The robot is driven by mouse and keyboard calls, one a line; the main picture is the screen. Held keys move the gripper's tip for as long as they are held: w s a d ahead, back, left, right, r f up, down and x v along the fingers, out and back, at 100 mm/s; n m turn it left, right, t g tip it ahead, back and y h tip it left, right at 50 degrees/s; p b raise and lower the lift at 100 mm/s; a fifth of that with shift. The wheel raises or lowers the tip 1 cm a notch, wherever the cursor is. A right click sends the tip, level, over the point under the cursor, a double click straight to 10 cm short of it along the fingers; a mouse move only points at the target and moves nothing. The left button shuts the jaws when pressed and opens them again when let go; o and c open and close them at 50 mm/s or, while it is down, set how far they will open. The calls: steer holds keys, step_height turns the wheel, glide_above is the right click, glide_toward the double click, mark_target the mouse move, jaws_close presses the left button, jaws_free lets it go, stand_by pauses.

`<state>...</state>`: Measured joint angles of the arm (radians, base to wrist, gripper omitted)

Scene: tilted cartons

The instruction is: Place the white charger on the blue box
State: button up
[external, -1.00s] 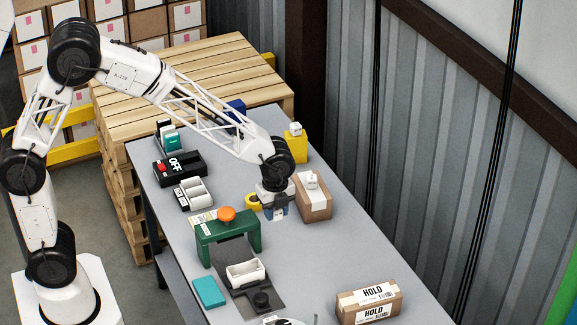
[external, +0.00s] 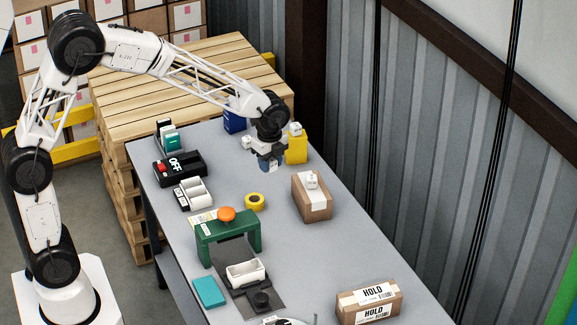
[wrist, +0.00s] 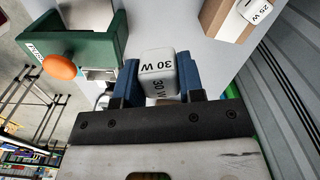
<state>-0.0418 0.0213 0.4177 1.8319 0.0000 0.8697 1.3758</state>
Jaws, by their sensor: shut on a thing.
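My gripper (external: 270,165) is above the far part of the table. In the wrist view its two blue fingers (wrist: 160,80) are shut on a white charger (wrist: 158,62) marked 30 W. In the external view the held charger is mostly hidden by the fingers. The blue box (external: 234,122) stands at the far end of the table, behind and left of my gripper, partly covered by my arm. Another white charger (external: 311,180), marked 25 W in the wrist view (wrist: 258,10), lies on a brown carton (external: 313,204).
A yellow box (external: 296,152) with a white block (external: 295,129) on top is close to the right of my gripper. A green stand with an orange knob (external: 227,214), yellow tape (external: 255,201) and a black OFF unit (external: 180,168) are nearer. Table between tape and gripper is clear.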

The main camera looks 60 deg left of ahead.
steer(key=s+a+n, duration=0.2)
steer(key=a+n, duration=0.1)
steer(key=a, duration=1.9)
steer(key=s+a+n, duration=0.3)
steer(key=a, duration=1.8)
steer(key=f, duration=0.5)
steer(key=shift+w+a+f, duration=0.1)
steer(key=shift+w+f, duration=0.05)
steer(key=shift+w, duration=0.1)
glide_toward(235, 116)
steer(key=shift+w+a, duration=0.2)
steer(key=shift+a, duration=0.45)
steer(key=shift+w+a, duration=0.2)
steer(key=shift+a, duration=0.45)
steer(key=shift+f, duration=1.7)
